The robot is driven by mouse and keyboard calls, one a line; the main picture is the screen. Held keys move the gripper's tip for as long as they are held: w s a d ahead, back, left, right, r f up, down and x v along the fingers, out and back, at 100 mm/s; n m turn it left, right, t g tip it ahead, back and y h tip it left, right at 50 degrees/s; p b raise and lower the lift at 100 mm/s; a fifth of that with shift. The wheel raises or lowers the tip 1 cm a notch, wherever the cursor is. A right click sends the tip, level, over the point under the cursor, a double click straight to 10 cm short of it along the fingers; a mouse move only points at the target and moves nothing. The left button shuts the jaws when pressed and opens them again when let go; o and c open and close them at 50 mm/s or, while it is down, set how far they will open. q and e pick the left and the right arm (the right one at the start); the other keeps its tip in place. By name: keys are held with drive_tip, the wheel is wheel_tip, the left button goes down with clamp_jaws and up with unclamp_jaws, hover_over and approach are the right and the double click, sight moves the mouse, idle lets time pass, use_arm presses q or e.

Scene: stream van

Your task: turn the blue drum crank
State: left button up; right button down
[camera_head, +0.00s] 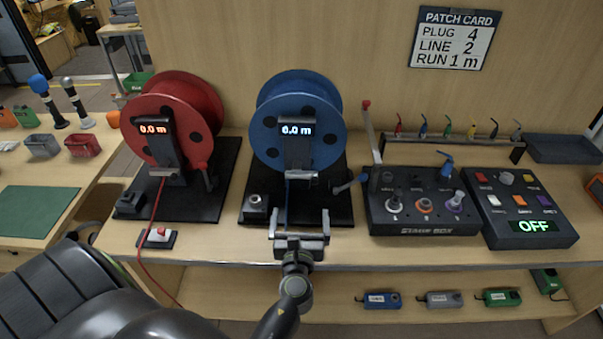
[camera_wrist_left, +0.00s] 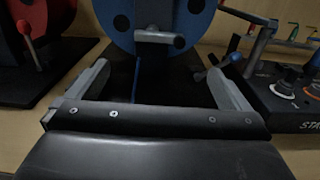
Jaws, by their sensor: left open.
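The blue drum (camera_head: 267,128) stands upright on a black base, its small display lit with a metre reading whose first digit is hard to read. Its crank (camera_head: 344,187) is at the lower right of the drum, a dark arm with a blue knob; it also shows in the left wrist view (camera_wrist_left: 215,68), partly behind a finger. My left gripper (camera_head: 299,217) is open and empty, in front of the drum's base and left of the crank, apart from it. Its spread fingers show in the left wrist view (camera_wrist_left: 158,75). My right gripper is not in view.
A red drum (camera_head: 205,108) stands to the left with a red cable hanging down. A stage box (camera_head: 418,222) with a tall lever is close on the crank's right. A button panel (camera_head: 535,238) is farther right. The bench's front edge lies below my gripper.

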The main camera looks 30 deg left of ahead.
sight(302, 177)
use_arm(q)
drive_tip(key=p+x, duration=0.2)
drive_tip(key=x, duration=1.2)
drive_tip(key=shift+a+r, duration=0.1)
drive_tip(key=shift+a, duration=0.05)
drive_tip(key=shift+x, duration=0.85)
drive_tip(key=c, duration=0.8)
